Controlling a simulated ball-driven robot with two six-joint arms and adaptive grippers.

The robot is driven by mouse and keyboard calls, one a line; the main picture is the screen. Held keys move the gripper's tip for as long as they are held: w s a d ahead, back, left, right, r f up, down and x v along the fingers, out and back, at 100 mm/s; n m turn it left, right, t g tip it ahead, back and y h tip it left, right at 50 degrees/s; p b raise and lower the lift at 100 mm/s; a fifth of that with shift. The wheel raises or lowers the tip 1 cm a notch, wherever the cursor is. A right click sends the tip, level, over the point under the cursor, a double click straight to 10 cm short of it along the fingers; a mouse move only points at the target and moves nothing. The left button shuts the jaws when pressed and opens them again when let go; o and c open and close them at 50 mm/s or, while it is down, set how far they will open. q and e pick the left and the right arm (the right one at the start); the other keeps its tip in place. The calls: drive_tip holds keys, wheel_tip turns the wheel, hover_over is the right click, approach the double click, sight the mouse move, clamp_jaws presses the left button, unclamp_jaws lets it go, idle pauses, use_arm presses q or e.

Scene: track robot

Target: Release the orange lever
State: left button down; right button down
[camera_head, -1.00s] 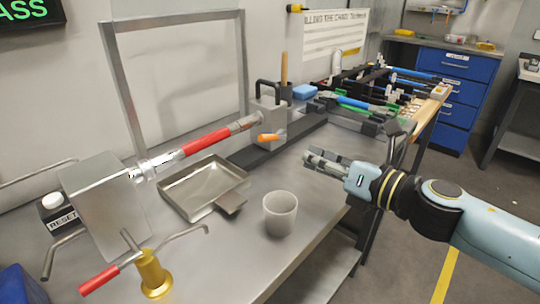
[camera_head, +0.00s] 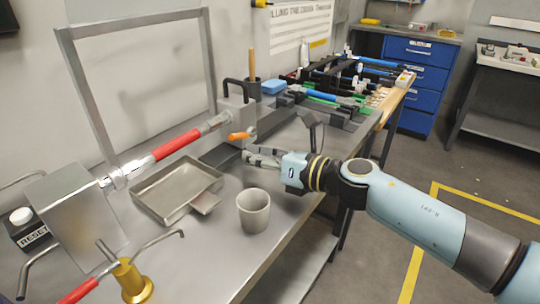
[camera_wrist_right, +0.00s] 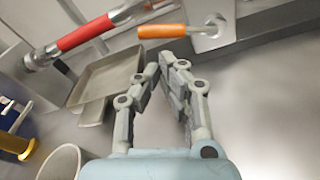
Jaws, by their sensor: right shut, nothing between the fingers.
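The orange lever (camera_head: 240,135) sticks out from the grey block (camera_head: 236,115) on the bench. In the right wrist view the lever (camera_wrist_right: 161,31) lies across the top, just beyond my fingertips, with its metal end bent into the block. My right gripper (camera_head: 247,155) is shut and empty, just below and to the right of the lever in the head view, apart from it. In the right wrist view the fingers (camera_wrist_right: 166,68) come together at their tips. My left gripper is not in view.
A rod with a red sleeve (camera_head: 177,144) runs into the grey block. A shallow metal tray (camera_head: 150,202) and a grey cup (camera_head: 253,210) stand on the bench left of my right arm. A rack with coloured rods (camera_head: 325,100) stands behind it.

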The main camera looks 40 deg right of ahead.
drive_tip(key=shift+x, duration=1.7)
